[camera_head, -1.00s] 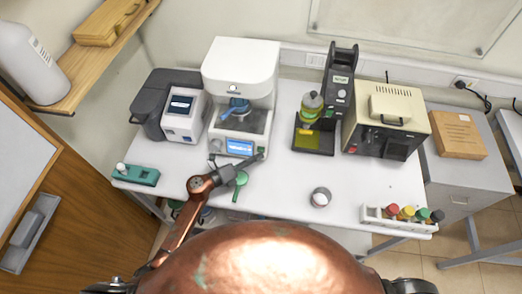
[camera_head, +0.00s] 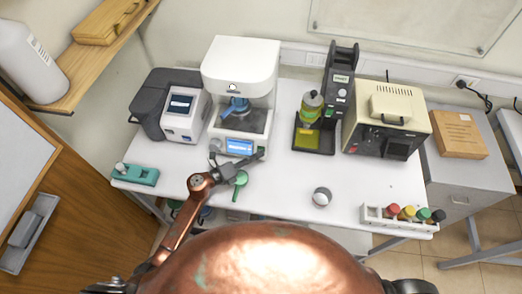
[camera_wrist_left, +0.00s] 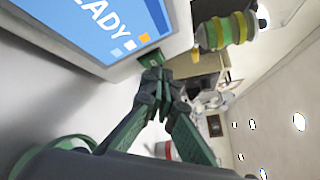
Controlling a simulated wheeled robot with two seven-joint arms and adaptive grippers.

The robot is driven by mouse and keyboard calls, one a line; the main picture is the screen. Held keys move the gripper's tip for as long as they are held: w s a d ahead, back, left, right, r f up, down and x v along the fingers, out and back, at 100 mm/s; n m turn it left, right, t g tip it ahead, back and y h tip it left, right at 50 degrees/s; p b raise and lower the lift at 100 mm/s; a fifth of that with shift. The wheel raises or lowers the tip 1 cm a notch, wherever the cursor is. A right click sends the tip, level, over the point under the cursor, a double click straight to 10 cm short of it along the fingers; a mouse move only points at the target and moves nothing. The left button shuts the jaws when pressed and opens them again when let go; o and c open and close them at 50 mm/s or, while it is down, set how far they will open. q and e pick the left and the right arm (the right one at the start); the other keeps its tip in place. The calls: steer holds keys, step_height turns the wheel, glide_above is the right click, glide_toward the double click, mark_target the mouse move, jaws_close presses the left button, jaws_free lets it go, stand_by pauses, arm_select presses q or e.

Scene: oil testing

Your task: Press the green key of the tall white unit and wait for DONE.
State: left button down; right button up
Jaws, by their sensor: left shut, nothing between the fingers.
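The tall white unit (camera_head: 241,65) stands at the back of the table, with a blue cup-like part in its bay. Its lit blue screen (camera_head: 239,147) shows in the left wrist view (camera_wrist_left: 95,25) with the letters "EADY", the start cut off. The green key (camera_wrist_left: 150,56) is a small block beside the screen at the panel's edge. My left gripper (camera_head: 262,154) is shut and empty at the lower right of the unit's front. In the left wrist view its fingertips (camera_wrist_left: 154,78) are right at the green key; whether they touch it I cannot tell. My right gripper is out of view.
A green round-headed tool (camera_head: 240,180) lies under my left gripper. A grey-and-white printer-like device (camera_head: 182,115) stands left of the unit. A dark stand with a green bottle (camera_head: 311,106) and a beige instrument (camera_head: 385,120) stand right. The table's middle is mostly clear.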

arm_select(q)
steer(key=shift+w+d, duration=0.1)
steer(key=shift+w, duration=0.25)
stand_by(0.9)
steer(key=shift+s, duration=0.1)
steer(key=shift+s+a+r, duration=0.15)
steer(key=shift+s+a, duration=0.05)
steer(key=shift+s, duration=0.5)
steer(key=shift+s+p, duration=0.1)
steer(key=shift+p, duration=0.2)
steer(key=shift+s+a+r, duration=0.1)
steer(key=shift+s+r, duration=0.05)
steer(key=shift+s, duration=0.15)
steer(key=s, duration=0.1)
steer(key=s+p, duration=0.1)
steer(key=s+r+p, duration=0.1)
steer(key=s, duration=0.1)
steer(key=shift+a, duration=0.35)
